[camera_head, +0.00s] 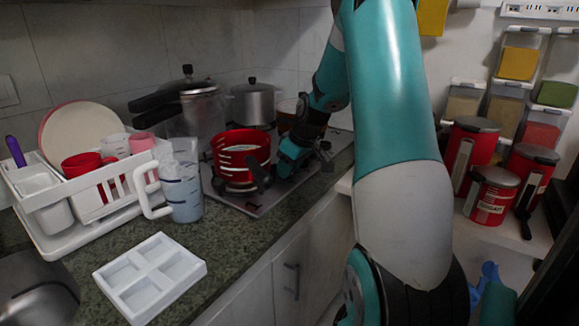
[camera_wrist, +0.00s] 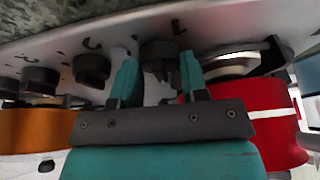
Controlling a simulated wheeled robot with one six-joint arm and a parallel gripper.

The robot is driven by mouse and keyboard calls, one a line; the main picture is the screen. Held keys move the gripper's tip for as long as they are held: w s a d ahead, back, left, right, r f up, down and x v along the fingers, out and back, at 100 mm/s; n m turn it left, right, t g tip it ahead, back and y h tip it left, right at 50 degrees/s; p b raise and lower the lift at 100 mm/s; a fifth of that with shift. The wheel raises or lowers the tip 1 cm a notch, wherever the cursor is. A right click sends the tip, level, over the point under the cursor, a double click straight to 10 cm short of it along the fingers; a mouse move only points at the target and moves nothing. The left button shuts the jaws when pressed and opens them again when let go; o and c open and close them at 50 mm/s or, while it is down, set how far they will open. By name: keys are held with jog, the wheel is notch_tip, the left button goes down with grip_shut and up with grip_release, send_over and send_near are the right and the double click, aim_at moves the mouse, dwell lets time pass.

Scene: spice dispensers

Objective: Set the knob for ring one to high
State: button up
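In the wrist view, a dark round knob (camera_wrist: 158,58) sits on the stove's light control strip, with a mark like a "1" beside it. My gripper (camera_wrist: 159,72) has its two teal fingers apart, one on each side of this knob. A gap shows at the left finger; the right finger is close to the knob, and I cannot tell whether it touches. Other dark knobs (camera_wrist: 92,69) line the strip to the left. In the head view, my gripper (camera_head: 292,156) is low at the cooktop (camera_head: 262,197), right of the red pot (camera_head: 240,150). The knob's exact setting is unclear.
Steel pots (camera_head: 254,104) stand behind the red pot. A measuring jug (camera_head: 182,190), a white dish rack (camera_head: 95,205) and a white divided tray (camera_head: 150,277) are on the counter at left. Red canisters (camera_head: 470,150) stand at right. In the wrist view, an orange pot (camera_wrist: 35,130) is at left.

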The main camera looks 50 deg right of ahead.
jog(key=shift+c, duration=0.7)
jog(key=shift+a+m+h, duration=0.1)
jog(key=shift+m+h, duration=0.5)
jog(key=shift+m, duration=0.9)
jog(key=o, duration=0.9)
jog(key=shift+r, duration=0.1)
jog(key=v, duration=1.7)
jog(key=shift+r+p, duration=0.15)
jog(key=shift+p, duration=0.25)
